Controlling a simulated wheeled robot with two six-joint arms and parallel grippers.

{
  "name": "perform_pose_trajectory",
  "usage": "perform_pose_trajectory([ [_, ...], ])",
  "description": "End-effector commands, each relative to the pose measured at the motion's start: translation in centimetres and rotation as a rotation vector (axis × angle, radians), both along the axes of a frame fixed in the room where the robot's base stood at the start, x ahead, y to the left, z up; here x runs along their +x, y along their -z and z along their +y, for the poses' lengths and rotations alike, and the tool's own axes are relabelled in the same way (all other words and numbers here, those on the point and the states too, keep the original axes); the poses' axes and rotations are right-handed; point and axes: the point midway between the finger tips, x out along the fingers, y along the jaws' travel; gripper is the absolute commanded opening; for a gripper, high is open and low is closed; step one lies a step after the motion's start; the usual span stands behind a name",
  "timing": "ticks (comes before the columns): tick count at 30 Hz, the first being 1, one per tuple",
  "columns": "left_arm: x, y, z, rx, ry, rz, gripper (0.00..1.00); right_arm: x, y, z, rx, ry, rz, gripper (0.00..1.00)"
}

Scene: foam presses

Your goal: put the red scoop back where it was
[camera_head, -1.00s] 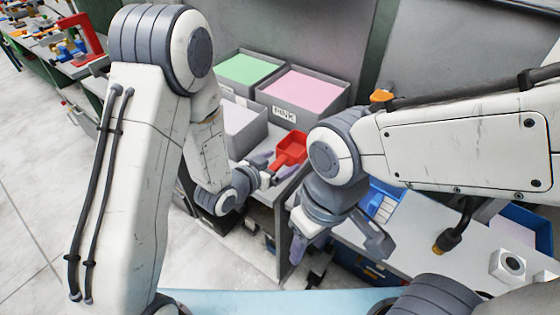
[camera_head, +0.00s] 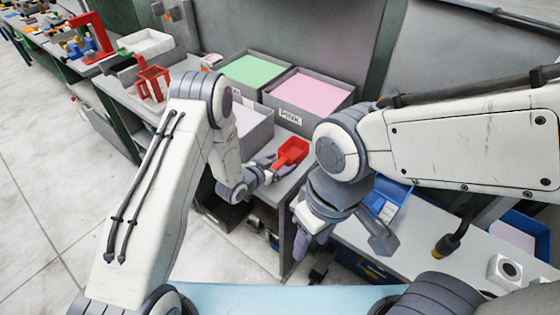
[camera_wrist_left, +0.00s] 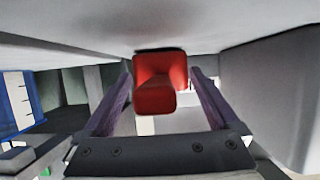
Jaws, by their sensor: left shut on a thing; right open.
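The red scoop (camera_head: 291,152) is at the shelf top beside the grey bins in the head view. My left gripper (camera_head: 267,167) is shut on it; the grip point itself is small and partly hidden. In the left wrist view the scoop (camera_wrist_left: 160,95) shows between the two purple fingers of my left gripper (camera_wrist_left: 160,88). I cannot tell whether the scoop touches the shelf. My right gripper (camera_head: 312,238) hangs lower, open and empty, over the front edge of the right-hand table.
A green-foam bin (camera_head: 251,70) and a pink-foam bin (camera_head: 308,92) labelled "PINK" stand behind the scoop. A grey bin (camera_head: 255,125) is close left of it. A blue tray (camera_head: 388,198) lies right. Red equipment (camera_head: 153,83) stands back left.

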Motion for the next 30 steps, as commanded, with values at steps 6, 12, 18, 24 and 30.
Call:
perform_pose_trajectory([
  [6,0.0,0.1,0.0,-0.001,0.000,-0.003,0.31,0.0,0.0,0.0,0.000,0.000,0.000,0.50],
  [12,0.0,0.3,0.0,-0.001,0.000,-0.001,1.00,0.0,0.2,0.0,0.000,0.000,0.000,0.50],
  [18,0.0,0.3,0.0,-0.001,0.000,-0.001,1.00,0.0,0.2,0.0,0.000,0.000,0.000,0.50],
  [24,-0.7,-0.2,0.6,0.000,-0.001,0.001,1.00,0.0,0.3,0.0,0.000,0.000,0.000,0.50],
  [30,-3.6,-1.6,2.8,-0.001,-0.005,0.001,1.00,0.0,1.2,0.0,0.000,0.000,0.000,0.50],
])
